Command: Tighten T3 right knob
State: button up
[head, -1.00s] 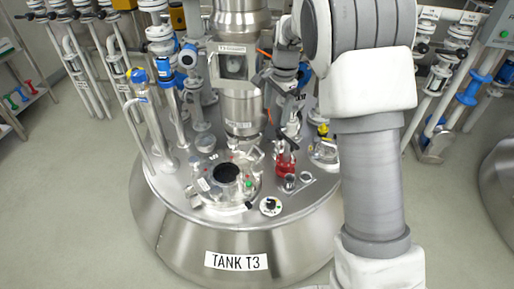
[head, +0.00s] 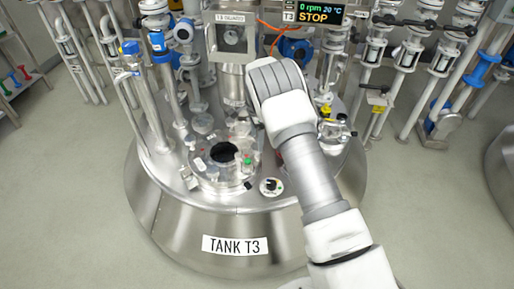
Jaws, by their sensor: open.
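Tank T3 (head: 150,205) is a steel vessel labelled "TANK T3" (head: 235,245). On its top is a round port (head: 212,182) with a dark opening, ringed by small fittings. A small green-topped fitting (head: 247,162) stands on the port's right side. A round black-and-white dial (head: 271,187) lies to the right of the port on the tank top. I cannot tell which of these is the right knob. My arm reaches up across the tank's right side and hides part of its top. My gripper is hidden behind the arm.
A display (head: 312,13) marked T3 reads 0 rpm, 20 °C, STOP. Vertical pipes (head: 150,105) with blue fittings stand at left. More pipes and valves (head: 455,90) stand at right. A yellow-topped fitting (head: 326,111) is right of my arm. The floor in front is clear.

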jog(key=n, duration=0.3)
jog(key=shift+r, duration=0.1)
jog(key=n, duration=0.4)
jog(key=shift+n+b, duration=0.3)
jog(key=shift+b, duration=0.1)
jog(key=n, duration=0.7)
jog(key=shift+b, duration=0.4)
jog(key=n, duration=0.4)
jog(key=shift+n, duration=0.4)
jog(key=n, duration=0.3)
jog(key=shift+r, duration=0.1)
jog(key=n+p, duration=0.1)
jog(key=n, duration=0.7)
notch_tip(320, 180, down, 6)
jog(key=b, duration=0.3)
